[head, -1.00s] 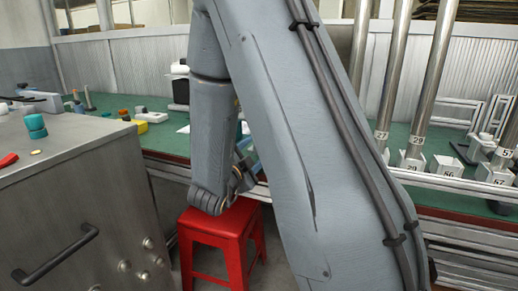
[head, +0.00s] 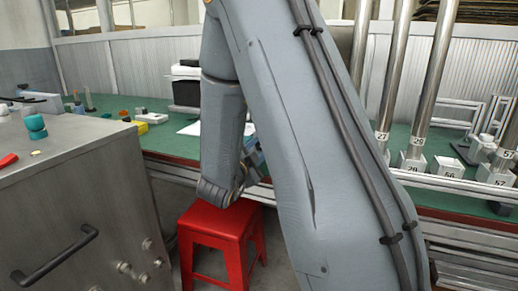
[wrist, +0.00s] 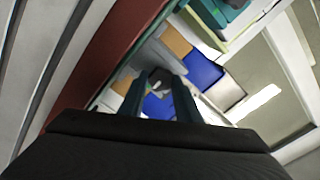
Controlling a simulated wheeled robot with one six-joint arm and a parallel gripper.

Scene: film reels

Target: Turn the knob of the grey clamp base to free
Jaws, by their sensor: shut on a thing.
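In the wrist view the two dark teal fingers of my gripper (wrist: 159,88) reach forward, close around a small dark rounded piece, which looks like the knob (wrist: 160,76). A grey shape (wrist: 150,55) just beyond the fingertips looks like the clamp base, but it is small and partly covered by the fingers. The knob's setting cannot be read. In the head view my own arm hides the gripper, the knob and the grey clamp base.
Blue (wrist: 205,70) and tan (wrist: 176,40) blocks lie close beyond the fingers. In the head view a red stool (head: 222,226) stands below my arm. A steel cabinet (head: 75,200) is at left. Tall metal tubes (head: 440,70) rise from the green bench at right.

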